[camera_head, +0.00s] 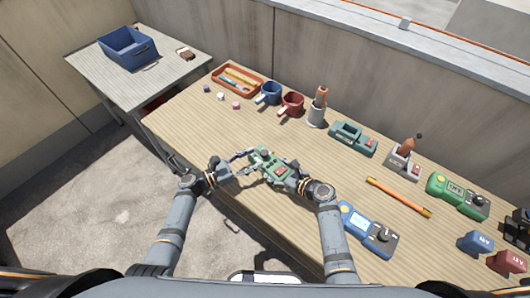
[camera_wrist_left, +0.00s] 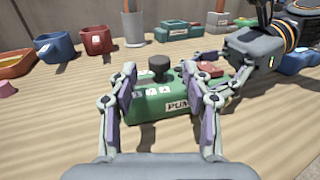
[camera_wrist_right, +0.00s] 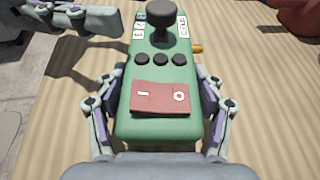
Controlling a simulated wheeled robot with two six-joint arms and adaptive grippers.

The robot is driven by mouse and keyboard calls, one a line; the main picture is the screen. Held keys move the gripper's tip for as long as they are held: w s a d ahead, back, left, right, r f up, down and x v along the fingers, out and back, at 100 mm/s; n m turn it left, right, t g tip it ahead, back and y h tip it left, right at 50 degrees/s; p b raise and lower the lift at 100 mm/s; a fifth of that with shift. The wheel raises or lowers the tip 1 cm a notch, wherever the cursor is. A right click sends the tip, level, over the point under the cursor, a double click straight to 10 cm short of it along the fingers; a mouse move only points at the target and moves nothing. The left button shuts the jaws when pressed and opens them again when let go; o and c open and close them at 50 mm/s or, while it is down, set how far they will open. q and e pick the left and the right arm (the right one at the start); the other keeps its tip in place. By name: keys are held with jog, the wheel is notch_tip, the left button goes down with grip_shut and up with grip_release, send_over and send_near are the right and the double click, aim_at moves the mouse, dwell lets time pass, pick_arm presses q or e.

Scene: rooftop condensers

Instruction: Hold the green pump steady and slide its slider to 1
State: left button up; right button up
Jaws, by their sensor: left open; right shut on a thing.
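The green pump (camera_head: 267,166) lies on the wooden workbench near its front edge. In the right wrist view its body (camera_wrist_right: 126,127) has a red rocker switch (camera_wrist_right: 160,98), a row of black buttons (camera_wrist_right: 160,59) and a black knob (camera_wrist_right: 162,22) at the far end. My right gripper (camera_wrist_right: 158,112) is shut on the pump's switch end, one finger on each side. My left gripper (camera_wrist_left: 168,100) is open at the knob end. In the left wrist view the pump (camera_wrist_left: 150,109) shows its knob (camera_wrist_left: 158,68) and a PUMP label between the open fingers. The slider's setting is too small to read.
A blue mug (camera_head: 269,93), a red mug (camera_head: 291,104) and a tray (camera_head: 237,79) stand behind. Bare bench lies left of the pump. A side table (camera_head: 84,72) holds a blue bin (camera_head: 128,48).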

aim_at(265, 153)
pick_arm(q)
jog(key=x, duration=0.5)
jog(key=shift+w+d, duration=0.1)
jog(key=shift+d, duration=0.1)
jog(key=shift+c, duration=0.4)
grip_shut()
